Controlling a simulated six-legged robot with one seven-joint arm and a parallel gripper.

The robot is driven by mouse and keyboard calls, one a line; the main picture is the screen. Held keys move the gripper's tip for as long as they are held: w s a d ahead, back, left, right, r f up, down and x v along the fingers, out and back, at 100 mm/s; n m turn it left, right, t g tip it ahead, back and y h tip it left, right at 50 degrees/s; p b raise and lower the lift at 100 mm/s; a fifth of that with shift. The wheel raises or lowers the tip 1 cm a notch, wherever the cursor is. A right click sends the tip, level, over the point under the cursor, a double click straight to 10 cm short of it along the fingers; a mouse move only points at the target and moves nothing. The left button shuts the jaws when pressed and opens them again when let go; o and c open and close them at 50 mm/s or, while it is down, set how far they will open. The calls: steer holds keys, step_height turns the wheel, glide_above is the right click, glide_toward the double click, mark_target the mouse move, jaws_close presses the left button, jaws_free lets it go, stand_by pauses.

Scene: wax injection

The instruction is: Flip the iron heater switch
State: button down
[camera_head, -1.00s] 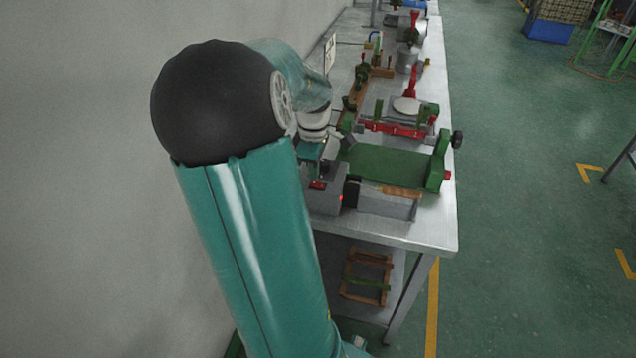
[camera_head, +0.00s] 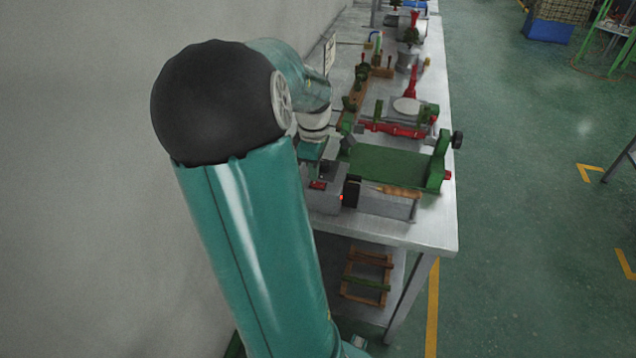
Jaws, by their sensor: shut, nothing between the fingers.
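A grey heater box (camera_head: 325,201) stands at the near left end of the metal table. A small red switch (camera_head: 317,185) is on its top, and a small red light (camera_head: 341,197) shows on its right side. Its exact switch position is too small to tell. My gripper (camera_head: 318,166) is just above and behind the red switch, pointing down. It is shut and holds nothing. Its fingertips are small and partly hidden, and I cannot tell whether they touch the box. An iron with a wooden handle (camera_head: 399,192) lies to the right of the box.
A green machine bed (camera_head: 395,165) and a red-handled clamp (camera_head: 395,130) stand just behind the box. The table (camera_head: 425,232) has bare metal along its front edge. A wall is close on the left. Wooden frames (camera_head: 365,278) lie on the lower shelf.

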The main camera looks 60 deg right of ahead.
mark_target(313, 182)
steer(key=shift+f, duration=0.95)
stand_by(0.6)
steer(key=shift+r, duration=3.55)
steer(key=shift+w, duration=0.1)
steer(key=w+a+r+t, duration=0.15)
steer(key=w+a, duration=0.35)
steer(key=a, duration=0.5)
steer(key=w+a+r+t, duration=0.1)
steer(key=w+a+r, duration=0.2)
steer(key=w+a, duration=0.55)
steer(key=s+a+r+m+t, duration=0.1)
steer(key=s+a, duration=0.2)
steer(key=a, duration=0.9)
steer(key=s+a+r+t, duration=0.1)
steer(key=s+a+t, duration=0.1)
steer(key=a, duration=1)
steer(key=shift+s+m, duration=0.4)
steer(key=shift+s, duration=0.45)
